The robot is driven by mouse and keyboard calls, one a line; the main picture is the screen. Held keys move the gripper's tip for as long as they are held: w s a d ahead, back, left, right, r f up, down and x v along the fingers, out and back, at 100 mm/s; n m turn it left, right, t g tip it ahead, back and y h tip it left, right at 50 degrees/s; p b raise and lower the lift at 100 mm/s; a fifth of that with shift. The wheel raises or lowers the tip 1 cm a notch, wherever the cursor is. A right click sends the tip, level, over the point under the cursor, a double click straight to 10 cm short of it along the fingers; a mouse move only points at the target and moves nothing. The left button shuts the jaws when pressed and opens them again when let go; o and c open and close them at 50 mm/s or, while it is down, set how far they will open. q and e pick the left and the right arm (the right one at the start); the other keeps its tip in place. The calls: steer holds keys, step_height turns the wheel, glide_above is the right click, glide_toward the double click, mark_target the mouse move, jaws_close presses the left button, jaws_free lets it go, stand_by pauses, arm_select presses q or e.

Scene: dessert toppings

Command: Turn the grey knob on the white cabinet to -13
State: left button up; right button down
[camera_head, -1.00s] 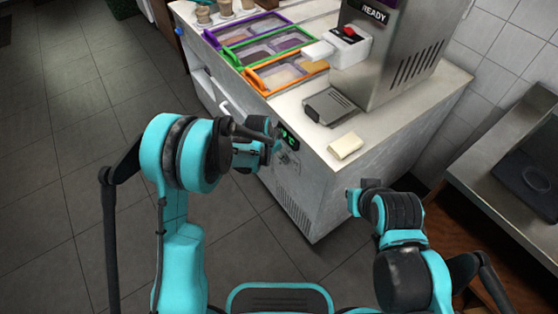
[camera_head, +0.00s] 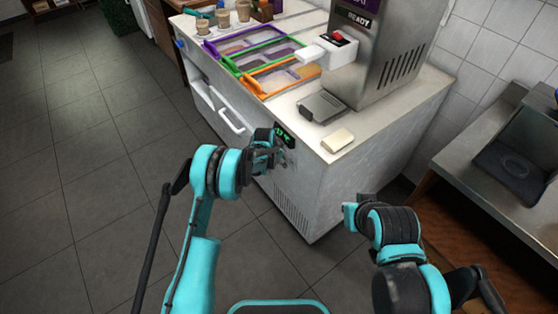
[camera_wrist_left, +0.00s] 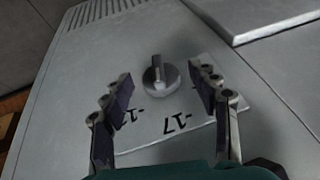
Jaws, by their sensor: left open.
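The white cabinet (camera_head: 330,185) stands ahead of me, with a small green-lit display (camera_head: 284,134) on its front that seems to read 17. In the left wrist view the grey knob (camera_wrist_left: 161,76) sticks out from a pale label plate, with "-17" and another partly hidden number printed near it. My left gripper (camera_head: 275,154) is at the cabinet front by the knob. In the left wrist view its open fingers (camera_wrist_left: 160,84) stand on either side of the knob with gaps, apart from it. My right gripper (camera_head: 350,213) hangs right of the cabinet, its fingers unclear.
A vent grille is low on the cabinet front, and a white handle (camera_head: 231,121) is to the left. On top are coloured topping trays (camera_head: 262,52), a grey box (camera_head: 320,106), a cream block (camera_head: 337,140) and a metal machine (camera_head: 400,50). A steel sink unit stands right.

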arm_select(q)
steer(key=shift+c, duration=0.4)
steer(key=c, duration=1.1)
steer(key=shift+d, duration=0.1)
steer(key=shift+s+d+f+m+t+y+b, duration=0.1)
steer(key=shift+m+t+y+b, duration=0.05)
steer(key=shift+t+y+b, duration=0.25)
steer(key=shift+s+d+f+m+t+y+b, duration=0.1)
steer(key=shift+m+t+y+b, duration=0.15)
steer(key=shift+t, duration=0.25)
steer(key=t+y, duration=0.1)
steer(key=t, duration=0.1)
steer(key=m+t+y, duration=0.1)
steer(key=t, duration=0.1)
steer(key=t+y, duration=0.1)
steer(key=t, duration=0.1)
steer(key=shift+s+d+f+b, duration=0.2)
steer(key=shift+s+f+b, duration=0.1)
steer(key=shift+s, duration=0.05)
steer(key=shift+y, duration=0.25)
